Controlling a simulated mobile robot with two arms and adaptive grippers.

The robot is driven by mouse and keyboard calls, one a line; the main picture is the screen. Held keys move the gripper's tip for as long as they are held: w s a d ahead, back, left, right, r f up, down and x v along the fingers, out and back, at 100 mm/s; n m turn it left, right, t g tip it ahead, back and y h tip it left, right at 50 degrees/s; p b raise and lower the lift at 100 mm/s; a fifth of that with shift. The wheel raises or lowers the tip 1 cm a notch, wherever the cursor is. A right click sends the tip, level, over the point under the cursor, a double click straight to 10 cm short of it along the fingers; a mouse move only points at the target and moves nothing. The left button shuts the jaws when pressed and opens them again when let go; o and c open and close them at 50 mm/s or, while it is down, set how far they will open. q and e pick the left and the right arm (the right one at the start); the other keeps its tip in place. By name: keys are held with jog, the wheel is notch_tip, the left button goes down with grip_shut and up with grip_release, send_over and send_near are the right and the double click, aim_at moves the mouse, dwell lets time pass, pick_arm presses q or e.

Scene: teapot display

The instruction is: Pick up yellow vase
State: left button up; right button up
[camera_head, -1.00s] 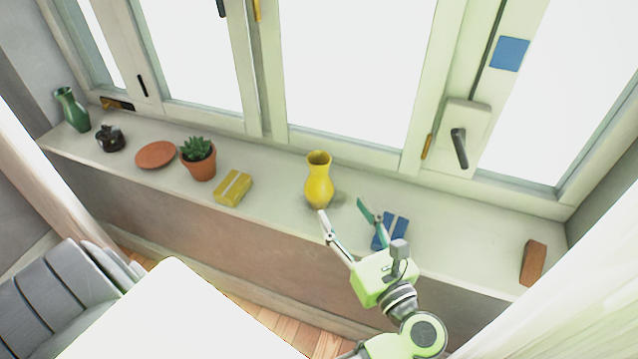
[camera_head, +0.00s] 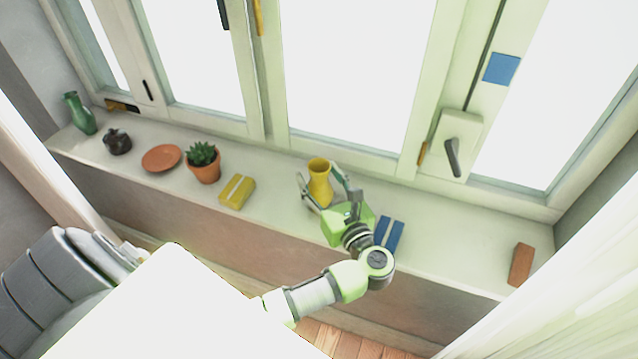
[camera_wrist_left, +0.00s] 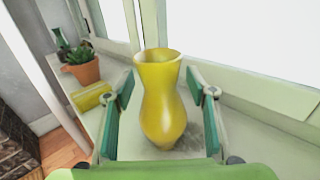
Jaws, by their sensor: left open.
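The yellow vase (camera_head: 319,182) stands upright on the windowsill in the head view. It also fills the middle of the left wrist view (camera_wrist_left: 161,105). My left gripper (camera_head: 322,187) is open, with one finger on each side of the vase. In the left wrist view the green finger pads (camera_wrist_left: 160,100) show gaps between them and the vase. The lower part of the vase is partly hidden by the gripper in the head view. My right gripper is not in view.
On the sill (camera_head: 455,232) a yellow box (camera_head: 237,191), potted succulent (camera_head: 204,164), terracotta dish (camera_head: 161,158), dark pot (camera_head: 117,141) and green vase (camera_head: 80,113) stand left. A blue box (camera_head: 389,234) is close right of the gripper; a brown block (camera_head: 521,265) lies far right. Windows rise behind.

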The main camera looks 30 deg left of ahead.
pick_arm(q)
jog(key=c, duration=1.4)
jog(key=shift+a, duration=0.1)
jog(key=shift+c, duration=0.2)
jog(key=shift+r, duration=0.15)
